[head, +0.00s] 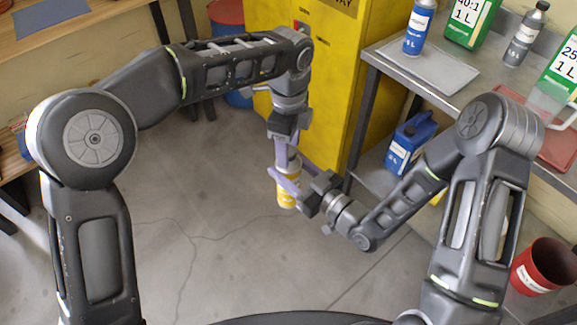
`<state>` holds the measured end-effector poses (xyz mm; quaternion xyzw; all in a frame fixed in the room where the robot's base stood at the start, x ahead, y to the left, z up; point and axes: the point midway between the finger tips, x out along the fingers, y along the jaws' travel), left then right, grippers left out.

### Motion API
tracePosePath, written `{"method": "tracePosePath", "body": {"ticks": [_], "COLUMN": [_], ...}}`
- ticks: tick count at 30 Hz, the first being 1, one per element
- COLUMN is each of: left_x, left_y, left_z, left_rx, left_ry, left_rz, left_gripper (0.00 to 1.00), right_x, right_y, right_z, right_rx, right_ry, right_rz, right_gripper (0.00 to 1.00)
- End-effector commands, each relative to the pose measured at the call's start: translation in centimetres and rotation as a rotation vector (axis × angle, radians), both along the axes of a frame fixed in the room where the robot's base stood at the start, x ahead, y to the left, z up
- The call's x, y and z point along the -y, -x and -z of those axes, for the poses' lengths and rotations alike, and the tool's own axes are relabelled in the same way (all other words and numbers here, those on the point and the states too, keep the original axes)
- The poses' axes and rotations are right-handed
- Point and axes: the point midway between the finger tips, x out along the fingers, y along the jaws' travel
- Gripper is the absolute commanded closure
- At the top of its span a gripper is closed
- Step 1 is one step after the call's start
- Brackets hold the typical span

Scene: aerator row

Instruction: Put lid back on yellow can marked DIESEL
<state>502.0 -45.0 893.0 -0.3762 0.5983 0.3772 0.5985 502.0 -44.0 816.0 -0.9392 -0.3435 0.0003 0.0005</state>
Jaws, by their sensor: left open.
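A small yellow can (287,199) with a pale band is in the head view, out over the floor. Its marking is too small to read. My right gripper (288,182) reaches in from the right, its purple fingers across the can's side, and holds it upright. My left gripper (284,161) points down from above, open, its purple fingers at the can's top. The fingers cover most of the top, so I cannot tell whether a lid is between them or sits on the can.
A yellow cabinet (345,95) stands behind. A metal bench (388,68) at right carries a grey tray (432,68), a blue spray can (418,30) and green-white containers (472,22). A blue jug (408,145) is on its lower shelf. A red bin (543,267) stands lower right. The floor (215,255) is open.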

Motion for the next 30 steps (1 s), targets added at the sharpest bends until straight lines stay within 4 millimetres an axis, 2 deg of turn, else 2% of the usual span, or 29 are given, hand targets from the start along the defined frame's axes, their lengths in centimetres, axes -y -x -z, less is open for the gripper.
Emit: {"method": "tracePosePath", "body": {"ticks": [7, 15, 18, 30], "left_x": [0.0, 0.1, 0.1, 0.5], "left_y": [0.0, 0.0, 0.0, 0.3], "left_z": [-0.7, -3.9, -4.5, -4.7], "left_rx": [0.001, 0.001, 0.0, 0.003], "left_ry": [0.0, 0.003, 0.001, 0.0], "left_rz": [0.0, 0.0, 0.0, 0.01], "left_gripper": [0.48, 0.48, 0.48, 0.5], "right_x": [0.0, 0.0, 0.0, 0.0], "right_y": [0.0, 0.0, 0.0, 0.0], "right_z": [0.0, 0.0, 0.0, 0.0], "right_rx": [0.001, 0.001, 0.001, 0.001], "right_ry": [-0.001, -0.001, -0.001, -0.001], "right_rz": [0.0, 0.0, 0.0, 0.0], "right_gripper": [1.0, 1.0, 1.0, 1.0]}}
